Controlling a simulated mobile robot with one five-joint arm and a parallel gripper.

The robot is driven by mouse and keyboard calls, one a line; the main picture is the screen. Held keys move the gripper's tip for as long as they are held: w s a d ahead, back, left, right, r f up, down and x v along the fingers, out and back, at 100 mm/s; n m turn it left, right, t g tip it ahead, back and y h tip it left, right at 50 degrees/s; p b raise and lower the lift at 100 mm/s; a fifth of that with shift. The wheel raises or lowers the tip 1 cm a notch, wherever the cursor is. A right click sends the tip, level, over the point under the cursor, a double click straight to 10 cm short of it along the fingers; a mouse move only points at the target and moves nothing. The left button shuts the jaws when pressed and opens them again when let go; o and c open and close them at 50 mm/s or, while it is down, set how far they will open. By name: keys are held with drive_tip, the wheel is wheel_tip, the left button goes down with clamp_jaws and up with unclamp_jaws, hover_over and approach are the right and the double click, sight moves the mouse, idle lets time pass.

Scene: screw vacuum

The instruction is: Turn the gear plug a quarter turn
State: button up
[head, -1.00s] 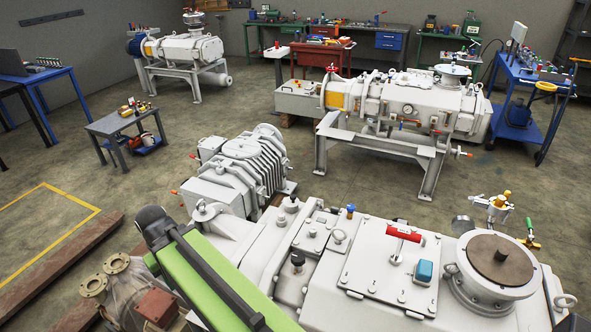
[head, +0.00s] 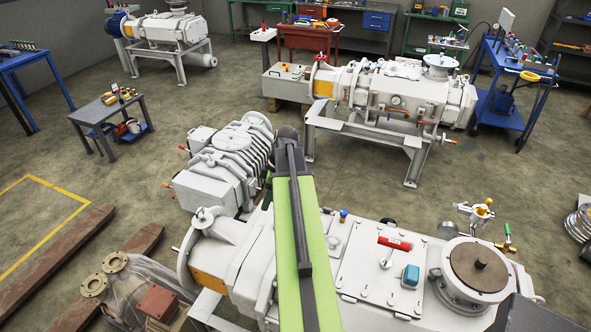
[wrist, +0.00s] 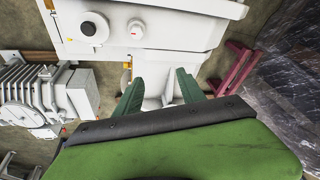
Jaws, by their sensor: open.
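My gripper (wrist: 159,75) shows in the wrist view as two green fingers spread apart with nothing between them. A pale machine part lies beyond the fingers. A black round knob (wrist: 88,28) and a smaller white one (wrist: 136,28) sit on a pale surface at the top of the wrist view. I cannot tell whether either is the gear plug. In the head view my green arm crosses the near white vacuum machine (head: 240,262) and hides part of its top. The gripper's fingers are not clear there.
A red-handled part (head: 395,243) and a blue block (head: 411,275) lie on the machine's flat cover. A round flange (head: 479,266) stands to their right. A ribbed grey pump (head: 225,170) stands behind. Wooden beams (head: 60,250) lie on the floor at left.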

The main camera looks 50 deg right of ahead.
drive_tip(key=s+d+r+n+t+p, duration=0.1)
drive_tip(key=s+d+r+n, duration=0.1)
drive_tip(key=s+d+r, duration=0.35)
drive_tip(key=d+b+x, duration=0.1)
drive_tip(key=b+x, duration=0.4)
drive_tip(key=d+b+x, duration=0.1)
drive_tip(key=b+x, duration=0.4)
drive_tip(key=x, duration=0.1)
drive_tip(key=s+d+f+b+x, duration=0.1)
drive_tip(key=b+x, duration=0.4)
drive_tip(key=x, duration=0.1)
drive_tip(key=shift+w+a+f, duration=0.1)
drive_tip(key=shift+a+f, duration=0.05)
drive_tip(key=shift+f, duration=0.15)
drive_tip(key=shift+w+a+f+b, duration=0.2)
drive_tip(key=shift+f+b, duration=0.2)
drive_tip(key=shift+b, duration=0.05)
clamp_jaws()
